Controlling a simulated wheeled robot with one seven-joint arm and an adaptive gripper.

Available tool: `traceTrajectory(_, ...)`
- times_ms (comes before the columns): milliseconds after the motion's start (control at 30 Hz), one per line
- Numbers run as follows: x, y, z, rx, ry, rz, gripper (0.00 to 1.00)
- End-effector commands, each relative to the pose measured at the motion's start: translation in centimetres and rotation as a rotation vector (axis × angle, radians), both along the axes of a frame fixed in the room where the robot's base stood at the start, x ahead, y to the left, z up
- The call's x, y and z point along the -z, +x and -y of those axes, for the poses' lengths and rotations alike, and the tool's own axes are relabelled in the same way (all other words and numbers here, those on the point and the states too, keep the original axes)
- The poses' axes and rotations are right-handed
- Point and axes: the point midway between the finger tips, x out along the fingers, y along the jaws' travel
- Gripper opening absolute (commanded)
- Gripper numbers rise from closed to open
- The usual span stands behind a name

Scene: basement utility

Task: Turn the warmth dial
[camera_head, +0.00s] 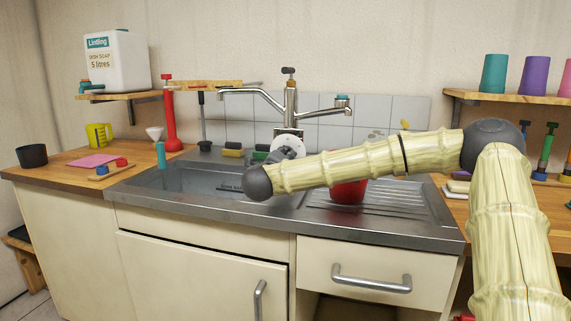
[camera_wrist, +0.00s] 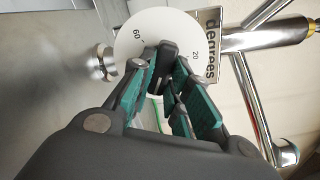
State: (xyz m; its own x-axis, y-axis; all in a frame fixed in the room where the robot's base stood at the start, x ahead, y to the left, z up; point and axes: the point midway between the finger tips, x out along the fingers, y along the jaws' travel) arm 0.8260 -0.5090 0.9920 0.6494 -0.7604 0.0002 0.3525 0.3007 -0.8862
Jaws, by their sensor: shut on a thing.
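The warmth dial is a round white disc (camera_wrist: 150,22) with the numbers 60 and 20 on its face, beside a plate reading "degrees" (camera_wrist: 211,45). In the head view the dial (camera_head: 288,137) sits low on the chrome mixer tap (camera_head: 290,102) behind the sink. My gripper (camera_wrist: 171,68) is in front of the dial, its dark and green fingers shut on the dial's middle. The fingers hide the part they grip and some of the numbers. In the head view my gripper (camera_head: 284,151) is small and partly hidden by my arm.
The tap has a spout (camera_head: 240,92) on the left and one (camera_head: 325,111) on the right. A red bowl (camera_head: 348,191) stands on the drainer behind my arm. Brushes (camera_head: 232,150) lie behind the sink. A red bottle-like object (camera_head: 170,120) stands left. The basin (camera_head: 205,182) looks mostly clear.

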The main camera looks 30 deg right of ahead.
Motion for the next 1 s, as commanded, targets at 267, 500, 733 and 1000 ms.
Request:
traceTrajectory(267,0.52,-0.08,0.04,0.001,0.029,0.024,0.00)
traceTrajectory(500,0.52,-0.08,0.03,0.001,0.030,0.026,0.00)
traceTrajectory(733,0.47,-0.06,0.02,0.001,0.029,0.026,0.38)
traceTrajectory(1000,0.22,-0.01,-0.03,0.000,0.028,0.030,0.39)
